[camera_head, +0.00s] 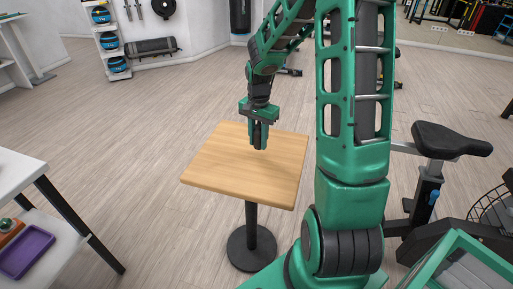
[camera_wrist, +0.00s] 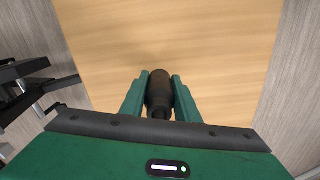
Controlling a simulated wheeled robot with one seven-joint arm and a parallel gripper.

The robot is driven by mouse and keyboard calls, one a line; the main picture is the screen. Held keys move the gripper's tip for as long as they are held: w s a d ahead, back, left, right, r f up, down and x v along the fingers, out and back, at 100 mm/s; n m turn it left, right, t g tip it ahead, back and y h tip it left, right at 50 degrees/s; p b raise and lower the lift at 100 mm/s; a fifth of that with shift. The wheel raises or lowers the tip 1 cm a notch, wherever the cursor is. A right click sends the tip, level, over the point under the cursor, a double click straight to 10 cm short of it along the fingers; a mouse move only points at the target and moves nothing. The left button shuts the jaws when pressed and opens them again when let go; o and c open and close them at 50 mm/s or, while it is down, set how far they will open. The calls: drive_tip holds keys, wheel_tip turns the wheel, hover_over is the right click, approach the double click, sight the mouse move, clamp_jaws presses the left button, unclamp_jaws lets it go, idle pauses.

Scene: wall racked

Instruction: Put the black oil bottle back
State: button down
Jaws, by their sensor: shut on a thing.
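The black oil bottle (camera_wrist: 159,92) shows in the wrist view between the two green fingers of my gripper (camera_wrist: 160,98). My gripper is shut on it. In the head view my gripper (camera_head: 260,138) is over the wooden table (camera_head: 215,178), with the dark bottle (camera_head: 258,136) mostly hidden between its fingers. The table top (camera_wrist: 165,35) fills the middle of the wrist view. I cannot tell whether the bottle touches the table.
The small table top holds nothing else. A white table (camera_head: 18,172) with a purple tray (camera_head: 27,252) on its lower shelf stands at left. An exercise bike (camera_head: 450,143) stands at right. A rack of blue balls (camera_head: 108,42) stands by the back wall.

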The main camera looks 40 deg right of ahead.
sight(258, 128)
drive_tip(key=shift+f, duration=1.7)
drive_tip(key=shift+f, duration=0.15)
drive_tip(key=c, duration=1.4)
unclamp_jaws()
drive_tip(key=shift+o, duration=0.2)
drive_tip(key=r, duration=1)
drive_tip(key=shift+w+d+r, duration=0.2)
drive_tip(key=shift+w+r, duration=0.05)
drive_tip(key=shift+r, duration=0.1)
drive_tip(key=s+a+r+n+t, duration=0.2)
drive_tip(key=s+a+r+n, duration=0.2)
drive_tip(key=s+a+n, duration=0.25)
drive_tip(key=s+a+r+n+t, duration=0.2)
drive_tip(key=s+a+r+n, duration=0.35)
drive_tip(key=a+n, duration=0.2)
drive_tip(key=s+d+f+m+g, duration=0.1)
drive_tip(key=s+d+m+g, duration=0.1)
drive_tip(key=s+d, duration=0.3)
drive_tip(key=s+d+f+m+g, duration=0.1)
drive_tip(key=s+d+m, duration=0.4)
drive_tip(key=s, duration=0.7)
drive_tip(key=shift+d+f+g, duration=0.4)
drive_tip(key=shift+d+g, duration=0.05)
drive_tip(key=shift+g, duration=0.15)
